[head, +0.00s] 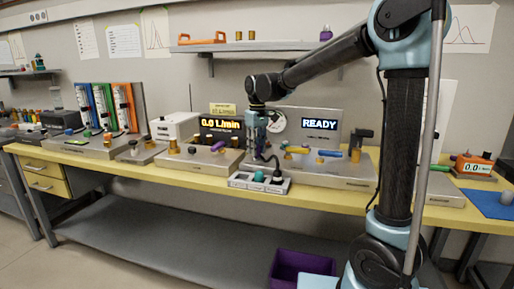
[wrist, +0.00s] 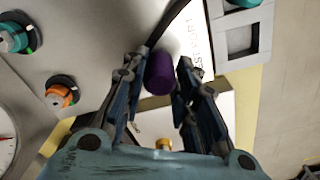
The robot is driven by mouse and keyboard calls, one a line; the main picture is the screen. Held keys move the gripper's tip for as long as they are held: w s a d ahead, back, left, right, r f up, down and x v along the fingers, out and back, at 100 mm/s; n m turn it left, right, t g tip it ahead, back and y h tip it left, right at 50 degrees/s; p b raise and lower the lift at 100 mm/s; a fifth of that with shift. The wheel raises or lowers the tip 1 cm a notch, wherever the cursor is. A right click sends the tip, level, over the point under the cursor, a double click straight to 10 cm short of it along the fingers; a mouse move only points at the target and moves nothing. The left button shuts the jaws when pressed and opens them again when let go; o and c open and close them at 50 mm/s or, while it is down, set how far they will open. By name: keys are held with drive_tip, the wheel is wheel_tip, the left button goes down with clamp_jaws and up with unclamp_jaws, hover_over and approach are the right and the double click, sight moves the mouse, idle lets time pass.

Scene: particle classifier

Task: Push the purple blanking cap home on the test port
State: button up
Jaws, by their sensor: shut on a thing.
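The purple blanking cap (wrist: 159,74) is between the fingertips of my gripper (wrist: 158,80) in the wrist view, with its round side facing the camera. My gripper is shut on it. A white label (wrist: 198,42) with partly legible lettering lies just beyond the cap. The test port itself cannot be made out, and I cannot tell whether the cap touches it. In the head view my gripper (head: 262,156) points down over the bench, in front of the READY panel (head: 318,123); the held cap is hidden there.
A dark cable passes close to the cap in the wrist view. Orange (wrist: 60,93) and teal (wrist: 14,38) knobs stand to the left. A round gauge (head: 277,122) is behind my gripper.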

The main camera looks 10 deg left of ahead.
drive_tip(key=shift+f, duration=0.15)
drive_tip(key=o, duration=1.1)
drive_tip(key=shift+c, duration=0.2)
wheel_tip(320, 180, up, 12)
drive_tip(key=shift+d, duration=0.2)
drive_tip(key=shift+s, duration=0.1)
